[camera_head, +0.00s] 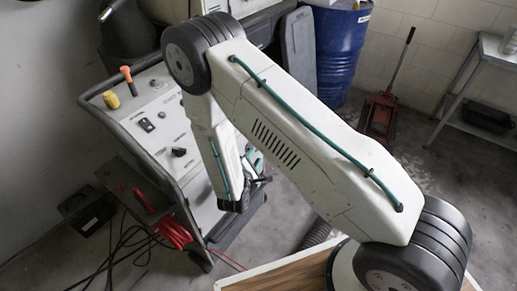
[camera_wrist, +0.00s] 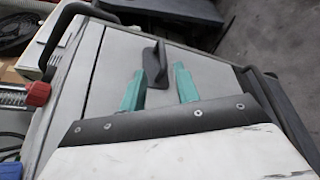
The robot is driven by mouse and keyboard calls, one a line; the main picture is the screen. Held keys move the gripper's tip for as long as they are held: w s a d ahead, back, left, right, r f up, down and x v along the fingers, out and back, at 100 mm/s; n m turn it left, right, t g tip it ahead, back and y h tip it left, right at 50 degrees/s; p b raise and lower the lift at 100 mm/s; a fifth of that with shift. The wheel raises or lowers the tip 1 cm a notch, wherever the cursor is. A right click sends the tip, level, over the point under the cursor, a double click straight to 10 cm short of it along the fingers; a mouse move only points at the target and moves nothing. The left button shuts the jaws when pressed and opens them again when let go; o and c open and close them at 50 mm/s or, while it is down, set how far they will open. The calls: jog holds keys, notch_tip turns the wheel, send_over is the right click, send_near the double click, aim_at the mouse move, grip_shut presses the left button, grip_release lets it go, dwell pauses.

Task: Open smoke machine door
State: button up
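The smoke machine (camera_head: 165,125) is a pale grey wheeled cabinet with a dark tubular frame and a sloped control panel, left of centre in the head view. Its grey door panel (camera_wrist: 115,55) fills the middle of the wrist view and looks shut. A black handle (camera_wrist: 154,58) stands on the panel. My gripper (camera_wrist: 160,75) has two teal fingers spread apart, with the handle's lower end between them in the picture. I see gaps on both sides and cannot tell the depth. In the head view my gripper (camera_head: 254,165) is at the cabinet's right side, partly hidden by my arm.
A blue drum (camera_head: 342,45) and a red floor jack (camera_head: 380,112) stand behind. A metal table (camera_head: 480,75) is at the right. The floor between jack and cabinet looks mostly clear.

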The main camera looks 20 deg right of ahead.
aim_at(257, 150)
jog(key=x, duration=0.7)
jog(key=shift+w+f, duration=0.25)
jog(key=shift+f, duration=0.15)
jog(key=shift+d, duration=0.1)
grip_shut()
